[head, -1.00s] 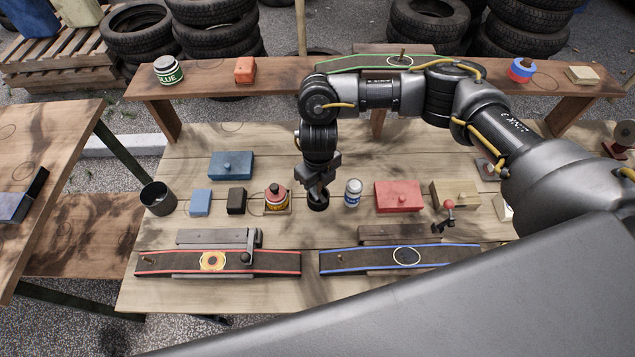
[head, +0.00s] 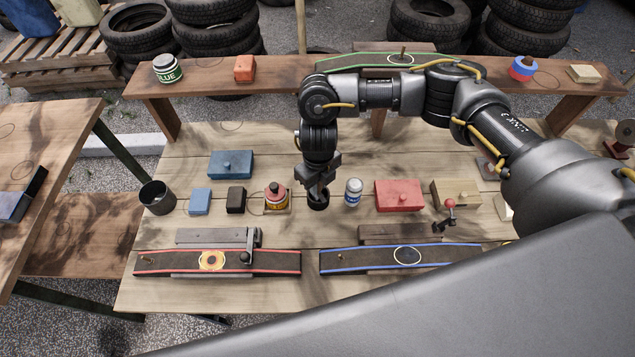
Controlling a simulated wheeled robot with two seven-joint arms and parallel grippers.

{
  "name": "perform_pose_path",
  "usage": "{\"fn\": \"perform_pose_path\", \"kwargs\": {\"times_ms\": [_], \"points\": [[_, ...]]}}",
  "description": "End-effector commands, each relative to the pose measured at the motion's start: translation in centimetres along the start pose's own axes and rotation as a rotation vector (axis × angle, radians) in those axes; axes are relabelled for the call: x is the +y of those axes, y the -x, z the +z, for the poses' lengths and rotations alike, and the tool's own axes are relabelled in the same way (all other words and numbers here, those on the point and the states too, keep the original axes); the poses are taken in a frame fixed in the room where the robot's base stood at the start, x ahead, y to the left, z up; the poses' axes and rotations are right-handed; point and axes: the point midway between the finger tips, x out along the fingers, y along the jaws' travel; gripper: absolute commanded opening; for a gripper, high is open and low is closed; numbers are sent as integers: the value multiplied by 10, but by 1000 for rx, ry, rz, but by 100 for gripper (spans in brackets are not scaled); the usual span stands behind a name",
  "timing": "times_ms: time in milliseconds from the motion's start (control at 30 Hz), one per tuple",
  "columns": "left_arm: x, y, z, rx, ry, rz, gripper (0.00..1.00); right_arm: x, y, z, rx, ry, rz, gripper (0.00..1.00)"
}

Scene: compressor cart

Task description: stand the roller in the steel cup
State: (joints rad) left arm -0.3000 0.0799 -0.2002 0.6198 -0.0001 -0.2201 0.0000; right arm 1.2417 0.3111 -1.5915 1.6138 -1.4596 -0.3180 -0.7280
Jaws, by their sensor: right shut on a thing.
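The steel cup (head: 157,199) is a dark grey, open-topped cup standing upright at the left end of the wooden table. My right gripper (head: 318,190) points down over the middle of the table, to the right of the cup and well apart from it. It is shut on a dark round thing (head: 318,204), low at the table top; the fingers partly hide it, and I cannot tell for sure whether it is the roller. My left gripper is not in view.
Between cup and gripper stand a light blue block (head: 200,200), a black block (head: 236,200) and a red-yellow jar (head: 276,197). A white-blue bottle (head: 353,193) stands close right of the gripper. Red-edged (head: 180,262) and blue-edged (head: 360,259) strips lie in front.

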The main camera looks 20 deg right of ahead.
Motion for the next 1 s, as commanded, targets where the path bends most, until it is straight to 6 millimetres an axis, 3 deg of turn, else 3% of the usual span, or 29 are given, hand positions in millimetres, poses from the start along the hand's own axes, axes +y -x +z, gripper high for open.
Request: {"fn": "perform_pose_path", "kwargs": {"times_ms": [433, 467, 600, 633, 833, 1000], "points": [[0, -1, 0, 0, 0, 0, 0, 0, -1, 0, 0, 0, 0, 0], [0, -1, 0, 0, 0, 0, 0, 0, -1, 0, 0, 0, 0, 23], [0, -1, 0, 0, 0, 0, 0, 0, -1, 0, 0, 0, 0, 41], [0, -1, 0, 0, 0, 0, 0, 0, -1, 0, 0, 0, 0, 45], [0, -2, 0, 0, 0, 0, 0, 0, -1, 0, 0, 0, 0, 46], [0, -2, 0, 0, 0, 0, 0, 0, -1, 0, 0, 0, 0, 68]]}}
